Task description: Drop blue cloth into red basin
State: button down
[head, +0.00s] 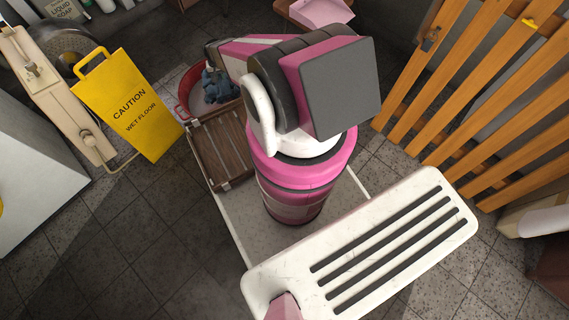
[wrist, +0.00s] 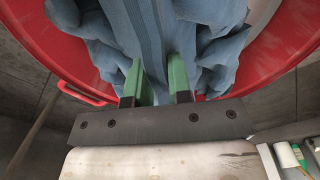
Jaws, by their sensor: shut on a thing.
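The blue cloth (head: 217,86) hangs bunched below my gripper at the end of my arm, over the red basin (head: 182,108). In the wrist view the cloth (wrist: 213,38) fills the top middle in loose folds. My gripper (wrist: 158,75) has green fingertips closed on a fold of it. The basin's red wall (wrist: 285,62) curves around the cloth on both sides. Whether the lower cloth touches the basin's inside I cannot tell. In the head view my arm partly covers the basin's right side, and the fingertips are too small to make out.
A brown slatted wooden crate (head: 222,150) stands right in front of the basin. A yellow wet-floor sign (head: 122,105) stands to its left. An orange slatted wooden gate (head: 480,85) is at the right. Tiled floor is free at the lower left.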

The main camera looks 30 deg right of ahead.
jog(key=shift+f, duration=0.7)
jog(key=c, duration=1)
grip_release()
jog(key=shift+o, duration=0.2)
notch_tip(320, 180, up, 11)
jog(key=shift+f, duration=0.1)
